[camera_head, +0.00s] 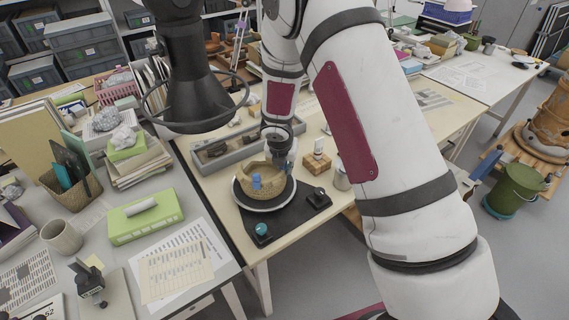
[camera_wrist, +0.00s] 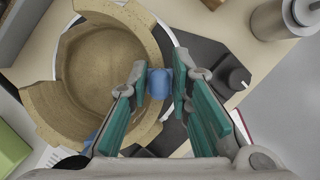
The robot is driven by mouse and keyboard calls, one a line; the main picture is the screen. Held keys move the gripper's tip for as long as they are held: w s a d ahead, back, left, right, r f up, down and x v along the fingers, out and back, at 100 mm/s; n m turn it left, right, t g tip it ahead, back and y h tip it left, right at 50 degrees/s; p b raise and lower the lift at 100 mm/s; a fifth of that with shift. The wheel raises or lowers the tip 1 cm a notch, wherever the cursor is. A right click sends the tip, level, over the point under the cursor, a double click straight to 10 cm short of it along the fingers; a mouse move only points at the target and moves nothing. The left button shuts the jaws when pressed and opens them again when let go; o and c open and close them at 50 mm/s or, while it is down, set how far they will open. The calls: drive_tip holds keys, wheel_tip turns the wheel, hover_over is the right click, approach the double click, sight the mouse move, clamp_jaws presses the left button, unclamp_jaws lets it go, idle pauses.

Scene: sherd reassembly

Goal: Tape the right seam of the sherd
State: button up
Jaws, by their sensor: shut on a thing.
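A tan pot (camera_head: 262,184) with a broken, stepped rim stands on a round turntable (camera_head: 243,201) with a pale edge. The wrist view looks down into the hollow pot (camera_wrist: 85,65). More blue (camera_wrist: 135,151) shows below, partly behind a finger. The seam itself is hidden.
A metal canister (camera_head: 341,178) and a wooden block (camera_head: 316,164) stand to the right. A grey tray (camera_head: 220,152) lies behind.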

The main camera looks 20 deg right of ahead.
drive_tip(key=o, duration=0.8)
drive_tip(key=v, duration=1.2)
